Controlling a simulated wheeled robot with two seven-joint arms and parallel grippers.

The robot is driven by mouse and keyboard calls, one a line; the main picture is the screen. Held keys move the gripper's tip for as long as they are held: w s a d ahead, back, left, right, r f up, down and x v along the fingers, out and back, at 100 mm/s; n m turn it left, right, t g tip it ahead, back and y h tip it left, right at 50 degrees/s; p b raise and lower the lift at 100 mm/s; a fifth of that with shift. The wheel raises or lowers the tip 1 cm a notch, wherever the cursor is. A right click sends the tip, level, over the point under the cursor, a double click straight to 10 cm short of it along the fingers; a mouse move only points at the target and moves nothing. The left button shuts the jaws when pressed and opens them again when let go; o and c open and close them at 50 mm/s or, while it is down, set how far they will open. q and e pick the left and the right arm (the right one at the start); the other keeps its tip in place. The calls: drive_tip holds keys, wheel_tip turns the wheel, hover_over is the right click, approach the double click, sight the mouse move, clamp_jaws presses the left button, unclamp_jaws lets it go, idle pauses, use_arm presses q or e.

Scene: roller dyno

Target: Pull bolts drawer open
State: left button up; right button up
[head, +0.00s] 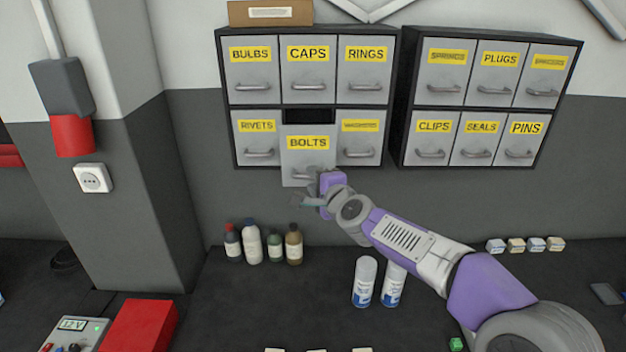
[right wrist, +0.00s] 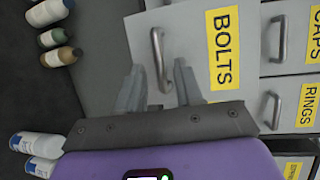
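The bolts drawer (head: 308,160) is the lower middle drawer of the left cabinet. Its grey front with the yellow BOLTS label stands out from its neighbours, with a dark opening above it, so it is partly open. My right gripper (head: 312,187) is at the lower edge of this drawer front. In the right wrist view my right gripper (right wrist: 160,82) has its two fingers apart, one on each side of the bolts drawer handle (right wrist: 157,50). Neither finger visibly touches the handle. My left gripper is not in view.
The left cabinet (head: 393,95) and the right cabinet (head: 404,120) hang on the wall. Several bottles (head: 250,243) and two spray cans (head: 365,282) stand on the dark bench (head: 230,310) below. A red box (head: 140,325) lies at the front left.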

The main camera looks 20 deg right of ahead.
drive_tip(key=s+r, duration=0.1)
drive_tip(key=s, duration=0.5)
drive_tip(key=shift+d, duration=0.2)
